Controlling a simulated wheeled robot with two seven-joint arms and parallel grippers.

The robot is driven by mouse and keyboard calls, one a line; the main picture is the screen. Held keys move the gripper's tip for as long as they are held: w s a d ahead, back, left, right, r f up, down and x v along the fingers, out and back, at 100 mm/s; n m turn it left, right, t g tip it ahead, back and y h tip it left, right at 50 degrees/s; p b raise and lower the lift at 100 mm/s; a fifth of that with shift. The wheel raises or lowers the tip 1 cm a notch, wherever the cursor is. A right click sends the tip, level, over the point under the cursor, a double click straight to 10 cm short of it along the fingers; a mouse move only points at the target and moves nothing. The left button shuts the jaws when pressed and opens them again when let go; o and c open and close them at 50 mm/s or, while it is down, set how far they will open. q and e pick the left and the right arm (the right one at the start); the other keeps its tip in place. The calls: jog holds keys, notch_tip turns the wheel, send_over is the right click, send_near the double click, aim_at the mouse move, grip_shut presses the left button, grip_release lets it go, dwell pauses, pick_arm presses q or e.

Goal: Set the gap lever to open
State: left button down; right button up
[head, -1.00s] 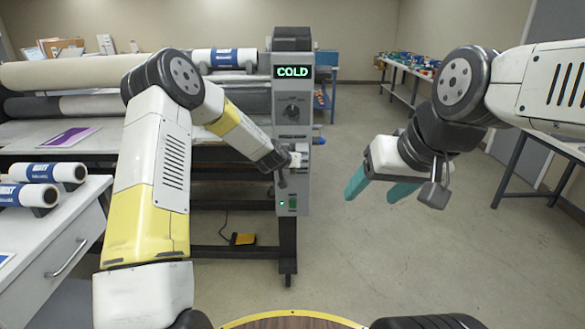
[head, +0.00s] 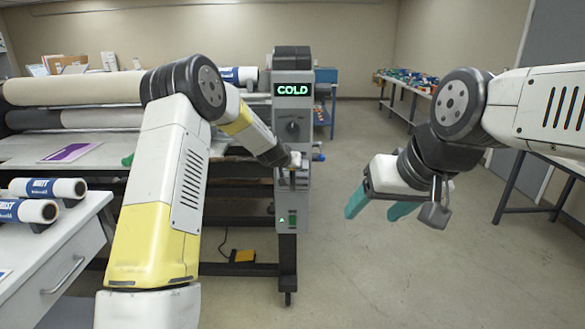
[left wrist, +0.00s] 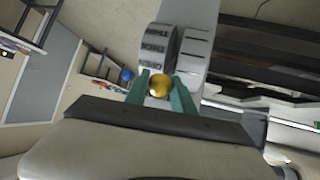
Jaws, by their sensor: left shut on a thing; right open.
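The laminator's grey control column (head: 292,135) stands ahead, with a lit COLD display and a dark dial (head: 293,127). My left gripper (left wrist: 162,92) is at the column's front, below the dial. In the left wrist view its teal fingers are shut on a gold ball knob (left wrist: 160,87), which appears to be the gap lever's end. A curved grey piece with printed markings (left wrist: 157,46) is just beyond the knob; its words are too small to read. In the head view the gripper body hides the lever. My right gripper (head: 378,206) is open and empty, right of the column.
Pale rollers (head: 75,88) stretch left of the column. A white drawer cabinet (head: 75,262) with wrapped rolls stands at front left. The floor (head: 400,275) to the right is clear.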

pick_arm(q)
jog(key=shift+w+r, duration=0.1)
jog(key=shift+r, duration=0.05)
jog(key=c, duration=1.1)
grip_release()
jog(key=shift+o, duration=0.2)
jog(key=v, duration=0.7)
jog(key=shift+s, duration=0.4)
jog(key=shift+a+r, duration=0.1)
jog(key=shift+r, duration=0.05)
jog(key=s+a+r+g, duration=0.1)
jog(key=s+a+r, duration=0.1)
jog(key=s+r, duration=0.35)
jog(key=s+a+r, duration=0.2)
jog(key=s+r, duration=0.1)
jog(key=s, duration=0.6)
jog(key=s+a+r+g, duration=0.1)
jog(key=s+a+r, duration=0.1)
jog(key=s+r, duration=0.35)
jog(key=s+a+f+n+g, duration=0.1)
jog(key=s+a, duration=0.2)
jog(key=s, duration=0.9)
jog(key=s+a+f+n+g+y, duration=0.1)
jog(key=s+a+f, duration=0.1)
jog(key=s, duration=1)
jog(key=shift+a+f, duration=0.15)
jog(key=shift+a, duration=0.4)
